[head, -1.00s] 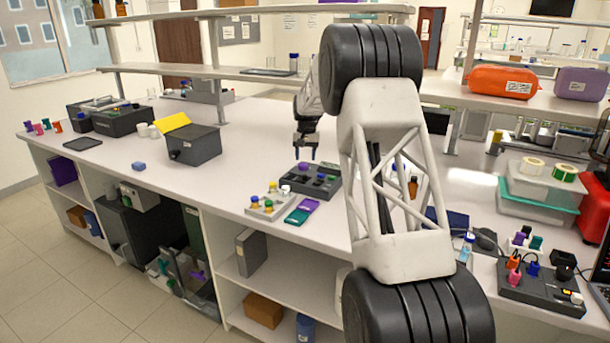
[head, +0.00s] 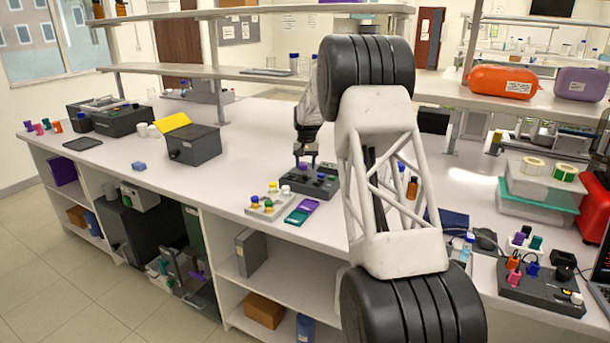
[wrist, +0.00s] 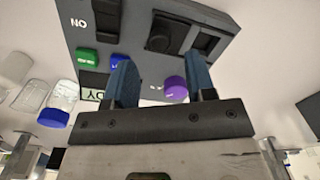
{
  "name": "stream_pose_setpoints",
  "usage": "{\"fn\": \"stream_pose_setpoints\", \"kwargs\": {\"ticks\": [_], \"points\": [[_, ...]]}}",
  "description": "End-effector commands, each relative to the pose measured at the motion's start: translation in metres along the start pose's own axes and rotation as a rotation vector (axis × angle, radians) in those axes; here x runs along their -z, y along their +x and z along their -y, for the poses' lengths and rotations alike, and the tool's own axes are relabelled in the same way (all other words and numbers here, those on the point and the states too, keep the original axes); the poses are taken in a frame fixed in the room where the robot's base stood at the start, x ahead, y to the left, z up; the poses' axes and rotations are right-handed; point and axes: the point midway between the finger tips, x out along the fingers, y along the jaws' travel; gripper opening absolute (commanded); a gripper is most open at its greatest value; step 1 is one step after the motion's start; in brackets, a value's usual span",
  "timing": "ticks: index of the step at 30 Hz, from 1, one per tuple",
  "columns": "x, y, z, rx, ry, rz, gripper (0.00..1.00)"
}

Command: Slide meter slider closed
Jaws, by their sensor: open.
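The dark grey meter box (head: 318,188) stands on the white bench in the head view. Its face fills the upper middle of the wrist view (wrist: 150,60). It carries a green knob (wrist: 87,57), a blue knob (wrist: 118,61), a purple knob (wrist: 175,88) and dark recessed fittings (wrist: 170,34). I cannot tell which fitting is the slider. My gripper (head: 306,165) is just above the box in the head view. Whether a fingertip touches the box is unclear.
A pale rack with coloured caps (head: 268,205) and purple and green phone-like slabs (head: 301,212) lie in front of the box. Clear jars (wrist: 50,97) are left in the wrist view.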

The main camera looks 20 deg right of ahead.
Motion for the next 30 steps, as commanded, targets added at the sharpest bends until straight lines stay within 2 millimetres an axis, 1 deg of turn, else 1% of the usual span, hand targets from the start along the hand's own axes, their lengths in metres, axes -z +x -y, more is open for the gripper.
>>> {"fn": "stream_pose_setpoints", "kwargs": {"ticks": [1,6,10,15,24,26,30], "points": [[0.000,0.007,0.000,0.000,0.000,0.001,0.50],[0.000,0.028,0.000,0.000,0.000,0.001,0.50],[0.000,0.039,0.000,0.000,0.000,0.001,0.50],[0.000,0.046,0.000,0.000,0.000,0.000,0.50],[0.000,0.047,0.000,0.000,0.000,-0.001,0.50],[0.000,0.047,0.000,0.000,0.000,-0.001,0.41],[0.000,0.047,0.000,0.000,0.000,0.000,0.20]]}}
